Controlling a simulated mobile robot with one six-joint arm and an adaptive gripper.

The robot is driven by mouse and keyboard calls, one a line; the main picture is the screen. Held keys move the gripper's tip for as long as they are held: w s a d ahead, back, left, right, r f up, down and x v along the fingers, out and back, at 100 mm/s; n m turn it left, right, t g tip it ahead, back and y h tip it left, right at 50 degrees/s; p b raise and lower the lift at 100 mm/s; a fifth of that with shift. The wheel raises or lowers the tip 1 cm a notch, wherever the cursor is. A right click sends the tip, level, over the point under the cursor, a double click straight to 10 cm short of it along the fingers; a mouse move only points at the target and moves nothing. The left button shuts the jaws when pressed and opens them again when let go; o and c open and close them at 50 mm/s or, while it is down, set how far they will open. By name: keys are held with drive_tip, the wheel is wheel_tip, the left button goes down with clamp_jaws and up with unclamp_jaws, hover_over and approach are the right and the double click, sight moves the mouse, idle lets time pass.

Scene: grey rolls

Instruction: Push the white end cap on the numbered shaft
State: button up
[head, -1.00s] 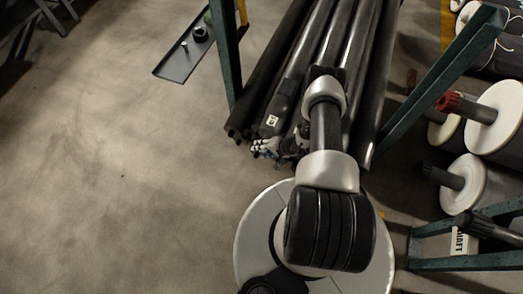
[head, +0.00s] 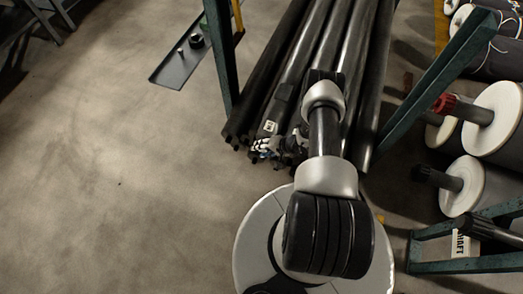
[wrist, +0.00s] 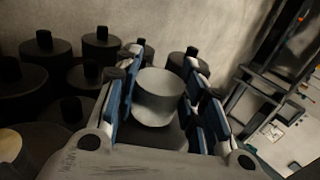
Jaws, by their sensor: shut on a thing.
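My gripper (head: 270,148) is at the near ends of a bundle of dark shafts, partly hidden by my arm. In the wrist view, its blue-padded fingers (wrist: 164,62) are shut on the white end cap (wrist: 157,98), a short pale cylinder. Dark shaft ends with small black stubs (wrist: 40,42) show around and behind it. The numbered shaft (head: 275,112) has a small white label (head: 270,127) near its end, just above the gripper in the head view. Whether the cap touches a shaft end cannot be told.
Green rack posts (head: 221,55) stand left and right of the bundle, the right one (head: 430,85) slanting. A dark tray (head: 178,66) with small parts lies at upper left. White-ended rolls (head: 495,120) are stored at right. The floor at left (head: 90,180) is clear.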

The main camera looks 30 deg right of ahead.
drive_tip(key=shift+w+d, duration=0.15)
drive_tip(key=shift+d, duration=0.1)
drive_tip(key=o, duration=0.9)
drive_tip(key=shift+o, duration=0.2)
drive_tip(key=v, duration=1.2)
